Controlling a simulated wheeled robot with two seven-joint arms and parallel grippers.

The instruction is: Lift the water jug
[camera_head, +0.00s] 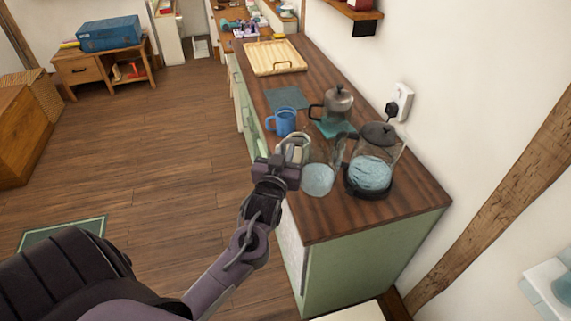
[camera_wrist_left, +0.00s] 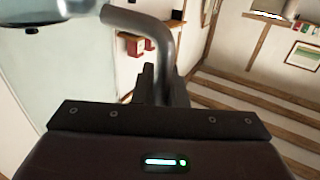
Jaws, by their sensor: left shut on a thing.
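The water jug (camera_head: 318,179) is a clear glass jug with pale blue water in its lower part, near the front end of the wooden counter (camera_head: 335,220). It looks upright; I cannot tell whether its base touches the counter. My left gripper (camera_head: 287,160) is at the jug's left side, shut on its handle. In the left wrist view the grey curved handle (camera_wrist_left: 150,30) runs down between the fingers of my left gripper (camera_wrist_left: 162,85), and the pale glass of the jug fills the left side. My right gripper is not in view.
An electric kettle (camera_head: 372,168) stands close on the jug's right. A blue mug (camera_head: 282,121) and a glass pot with a metal lid (camera_head: 338,101) stand behind. A wooden tray (camera_head: 275,56) lies farther back. The wall (camera_head: 460,90) bounds the right; floor is free at left.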

